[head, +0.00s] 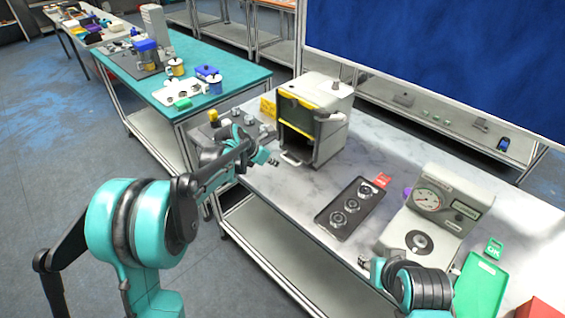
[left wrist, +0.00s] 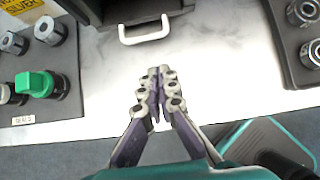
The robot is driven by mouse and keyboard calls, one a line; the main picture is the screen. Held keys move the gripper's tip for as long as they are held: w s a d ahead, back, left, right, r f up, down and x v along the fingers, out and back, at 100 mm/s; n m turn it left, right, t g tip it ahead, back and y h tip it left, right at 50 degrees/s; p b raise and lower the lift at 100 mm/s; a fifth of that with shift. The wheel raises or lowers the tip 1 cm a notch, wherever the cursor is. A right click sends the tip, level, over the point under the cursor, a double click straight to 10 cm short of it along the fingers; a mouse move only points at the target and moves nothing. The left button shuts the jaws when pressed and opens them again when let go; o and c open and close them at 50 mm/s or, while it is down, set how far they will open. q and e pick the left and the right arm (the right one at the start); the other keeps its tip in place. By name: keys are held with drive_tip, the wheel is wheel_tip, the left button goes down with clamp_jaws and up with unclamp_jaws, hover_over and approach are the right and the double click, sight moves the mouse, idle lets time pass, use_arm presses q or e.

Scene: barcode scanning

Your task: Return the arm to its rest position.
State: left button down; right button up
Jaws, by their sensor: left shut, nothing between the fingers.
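My left gripper (head: 266,158) is above the near edge of the marble bench, in front of the machine with the open chamber. In the left wrist view its fingers (left wrist: 159,85) are together with nothing between them, and bare marble shows around the tips. The left arm comes in from the left, bent at a large turquoise joint.
The machine (head: 328,115) has a white handle (left wrist: 143,30) close beyond my fingertips. A dark tray (head: 350,208) holds metal rings. A gauge device (head: 435,205) and green tray (head: 480,287) stand right. Left of the gripper, a plate carries a green knob (left wrist: 36,83).

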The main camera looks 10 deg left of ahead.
use_arm(q)
drive_tip(key=s+a+r+m+y, duration=0.1)
drive_tip(key=s+a+r+m, duration=0.1)
drive_tip(key=s+r+m, duration=0.5)
drive_tip(key=s+a+r+m+y, duration=0.1)
drive_tip(key=s+m, duration=0.5)
drive_tip(key=s, duration=0.5)
drive_tip(key=s+a+f+m+y, duration=0.1)
drive_tip(key=s+a+f+m, duration=0.1)
drive_tip(key=s+m, duration=0.5)
drive_tip(key=s+a+f+m+t+y, duration=0.1)
drive_tip(key=s+f+m, duration=0.1)
drive_tip(key=s+m, duration=0.6)
drive_tip(key=shift+s+a+m+y, duration=0.3)
drive_tip(key=shift+s+a, duration=0.1)
drive_tip(key=shift+s, duration=0.5)
